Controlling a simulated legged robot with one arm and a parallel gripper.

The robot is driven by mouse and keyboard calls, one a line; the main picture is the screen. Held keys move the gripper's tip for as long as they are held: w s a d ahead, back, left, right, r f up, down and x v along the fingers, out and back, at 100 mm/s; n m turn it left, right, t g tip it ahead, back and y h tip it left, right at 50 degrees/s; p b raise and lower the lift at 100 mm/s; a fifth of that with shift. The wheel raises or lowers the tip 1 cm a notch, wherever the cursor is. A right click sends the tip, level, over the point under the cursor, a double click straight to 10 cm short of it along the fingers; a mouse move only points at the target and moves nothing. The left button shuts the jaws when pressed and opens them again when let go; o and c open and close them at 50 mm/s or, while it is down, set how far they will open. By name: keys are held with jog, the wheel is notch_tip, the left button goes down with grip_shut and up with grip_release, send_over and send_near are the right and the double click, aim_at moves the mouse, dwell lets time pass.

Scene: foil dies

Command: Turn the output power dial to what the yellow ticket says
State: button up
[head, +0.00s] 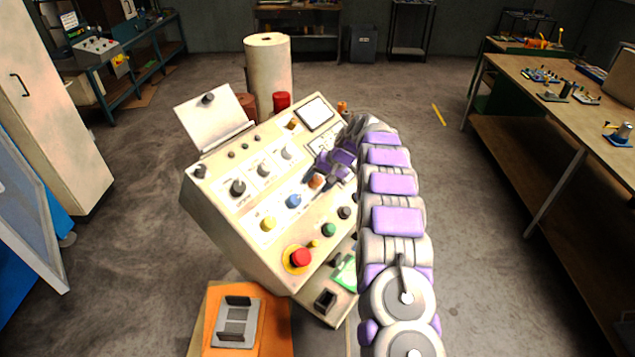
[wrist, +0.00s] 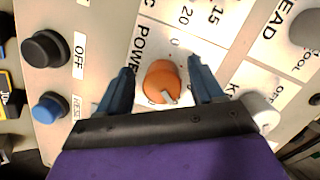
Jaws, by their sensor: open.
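The output power dial appears to be the orange knob (wrist: 160,80) in the wrist view, beside printed "POWER" lettering and a scale with 15 and 20. Its pale pointer faces the lower right of that view. My gripper (wrist: 160,67) is open, with one blue-grey finger on each side of the knob; contact cannot be told. In the head view the orange knob (head: 315,182) is on the sloped console (head: 225,222), with my gripper over it. I cannot make out a readable yellow ticket.
In the wrist view, a black knob (wrist: 45,48) and a blue button (wrist: 48,107) sit left of my gripper.

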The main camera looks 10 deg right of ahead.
jog(key=p+v, duration=0.1)
jog(key=v, duration=1.6)
jog(key=shift+w+r, duration=0.15)
